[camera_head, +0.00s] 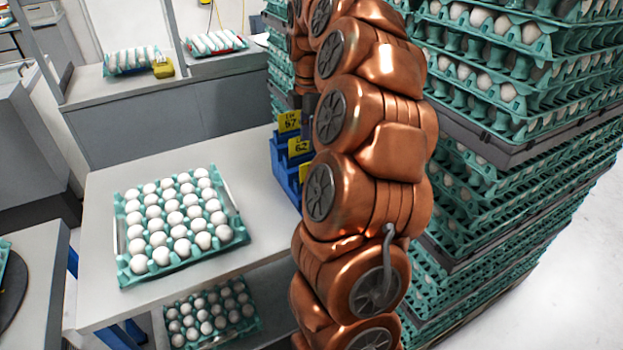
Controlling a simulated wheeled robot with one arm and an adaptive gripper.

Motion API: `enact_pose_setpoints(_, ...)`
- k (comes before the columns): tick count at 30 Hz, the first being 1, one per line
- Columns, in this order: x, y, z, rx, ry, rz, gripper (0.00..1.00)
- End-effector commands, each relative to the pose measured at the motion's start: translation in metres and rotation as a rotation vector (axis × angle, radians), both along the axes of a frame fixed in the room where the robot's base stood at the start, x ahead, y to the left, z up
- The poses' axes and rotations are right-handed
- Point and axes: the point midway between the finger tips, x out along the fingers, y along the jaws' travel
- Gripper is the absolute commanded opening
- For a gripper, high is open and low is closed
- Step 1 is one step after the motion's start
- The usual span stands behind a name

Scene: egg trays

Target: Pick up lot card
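Yellow lot cards with dark print stand in a blue stepped holder at the right side of the white table. The top card (289,121) and the middle card (299,146) show; a lower card (304,172) is partly covered by my copper-coloured arm. The blue holder (284,180) is also partly hidden behind my arm. My arm rises through the middle of the view. My gripper is not visible, so its state and its place relative to the cards do not show.
A green tray of white eggs (124,262) sits on the white table (105,215), with another egg tray (255,322) on the shelf below. Tall egg-tray stacks (490,170) stand close at right. A back counter (100,92) holds wrapped egg packs and a yellow object (163,69).

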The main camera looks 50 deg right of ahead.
Motion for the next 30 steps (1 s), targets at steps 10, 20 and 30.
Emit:
enact_pose_setpoints(10, -0.003, -0.015, -0.019, -0.001, 0.005, 0.024, 0.34)
enact_pose_setpoints(20, -0.002, -0.012, -0.036, 0.0, 0.005, 0.024, 0.34)
enact_pose_setpoints(30, 0.0, -0.006, -0.071, -0.001, 0.006, 0.023, 0.34)
